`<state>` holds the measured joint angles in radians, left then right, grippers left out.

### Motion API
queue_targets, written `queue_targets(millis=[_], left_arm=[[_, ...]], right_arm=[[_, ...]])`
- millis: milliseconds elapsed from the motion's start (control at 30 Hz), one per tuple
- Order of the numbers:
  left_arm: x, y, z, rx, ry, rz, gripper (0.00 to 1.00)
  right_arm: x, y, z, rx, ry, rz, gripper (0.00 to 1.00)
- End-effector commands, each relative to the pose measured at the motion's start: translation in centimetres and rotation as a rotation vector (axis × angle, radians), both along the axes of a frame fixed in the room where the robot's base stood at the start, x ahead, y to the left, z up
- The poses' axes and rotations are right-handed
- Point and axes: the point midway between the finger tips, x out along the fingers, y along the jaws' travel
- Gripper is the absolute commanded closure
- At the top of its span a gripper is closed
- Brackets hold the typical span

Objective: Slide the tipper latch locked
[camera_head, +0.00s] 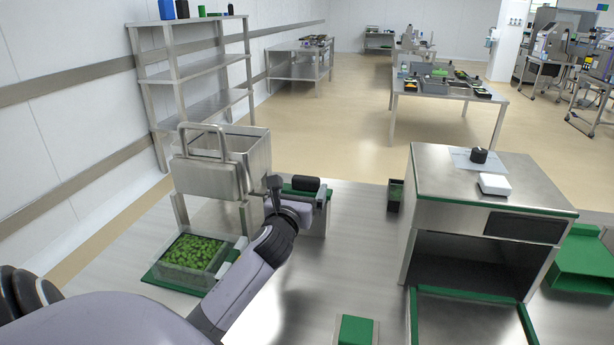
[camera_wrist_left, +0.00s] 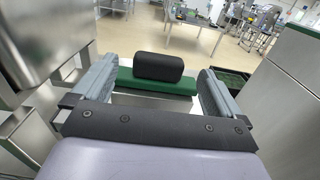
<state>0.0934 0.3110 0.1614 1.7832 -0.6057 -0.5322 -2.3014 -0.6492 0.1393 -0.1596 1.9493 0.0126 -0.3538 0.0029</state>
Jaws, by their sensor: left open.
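The tipper (camera_head: 222,150) is a steel bin with a raised bar handle, at left centre in the head view. Beside it, a black block (camera_head: 306,183) sits on a green strip on top of a steel housing. I take this block to be the latch knob, but its locked or unlocked state cannot be told. In the left wrist view the black block (camera_wrist_left: 158,67) stands on the green strip (camera_wrist_left: 160,86), between the fingers and beyond the palm. My left gripper (camera_head: 308,197) is open, one finger on each side of the block, with no clear contact. My right gripper is out of view.
A clear tray of green pieces (camera_head: 190,252) stands on a green base below the tipper. A steel cabinet with green trim (camera_head: 490,190) stands to the right, with a small dark bin (camera_head: 395,197) beside it. Bare worktop lies between.

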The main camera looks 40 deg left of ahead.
Motion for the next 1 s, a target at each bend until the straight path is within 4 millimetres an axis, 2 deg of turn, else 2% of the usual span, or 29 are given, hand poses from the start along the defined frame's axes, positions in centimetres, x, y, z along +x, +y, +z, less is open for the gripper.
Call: queue_targets(millis=[200,400,867,967,1000], left_arm=[[2.6,1.4,0.0,-0.002,-0.002,0.001,0.0],[4.3,2.4,0.0,-0.003,-0.001,0.001,0.0],[5.1,2.8,0.0,0.0,-0.001,-0.001,0.0],[5.1,2.8,0.0,0.0,-0.001,0.0,0.29],[5.1,2.8,0.0,0.0,-0.001,0.0,0.42]], right_arm=[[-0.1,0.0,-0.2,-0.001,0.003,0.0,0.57],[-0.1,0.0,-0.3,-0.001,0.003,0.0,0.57],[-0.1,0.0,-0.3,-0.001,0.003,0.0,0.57],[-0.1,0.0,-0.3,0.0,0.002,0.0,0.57],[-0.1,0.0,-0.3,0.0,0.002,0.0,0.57]])
